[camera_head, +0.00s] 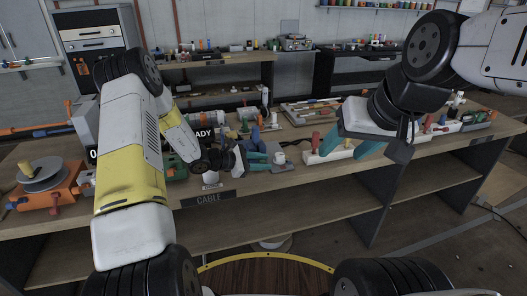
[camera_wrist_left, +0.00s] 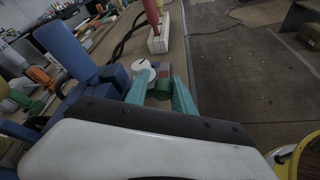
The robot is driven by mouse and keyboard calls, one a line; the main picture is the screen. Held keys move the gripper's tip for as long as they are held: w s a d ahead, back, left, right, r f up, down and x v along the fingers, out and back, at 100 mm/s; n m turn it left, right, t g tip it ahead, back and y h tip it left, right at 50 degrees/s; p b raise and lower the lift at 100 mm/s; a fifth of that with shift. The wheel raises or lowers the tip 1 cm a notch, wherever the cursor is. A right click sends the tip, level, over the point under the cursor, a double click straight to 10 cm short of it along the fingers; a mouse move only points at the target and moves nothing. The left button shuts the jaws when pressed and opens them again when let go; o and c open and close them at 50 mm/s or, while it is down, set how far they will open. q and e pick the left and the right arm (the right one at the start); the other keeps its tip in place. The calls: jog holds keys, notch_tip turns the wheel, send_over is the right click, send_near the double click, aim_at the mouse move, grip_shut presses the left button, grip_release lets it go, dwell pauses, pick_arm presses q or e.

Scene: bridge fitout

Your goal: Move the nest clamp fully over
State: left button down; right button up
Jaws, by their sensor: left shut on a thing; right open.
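My left gripper (camera_head: 262,160) reaches down to the front of the bench, beside a grey base with blue uprights (camera_head: 257,138). A white round piece (camera_wrist_left: 145,70) and a reddish part lie just past the fingertips. The clamp's exact position is hard to tell, as the fingers hide much of it. My right gripper (camera_head: 346,147) is open, its teal fingers near a white block with a red handle (camera_head: 316,141).
The wooden bench (camera_head: 240,190) has a front label reading CABLE. An orange reel stand (camera_head: 45,186) stands at the left. A board of tools (camera_head: 310,110) lies behind. A tall blue post (camera_wrist_left: 65,48) rises close to my left gripper in the wrist view.

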pick_arm(q)
jog(key=shift+s+f+m+t, duration=0.2)
jog(key=shift+f+m+t, duration=0.5)
jog(key=shift+f+m, duration=0.5)
jog(key=shift+m, duration=0.2)
jog(key=shift+a, duration=0.1)
jog(key=c, duration=1.1)
grip_release()
jog(key=shift+w, duration=0.1)
jog(key=shift+t, duration=0.3)
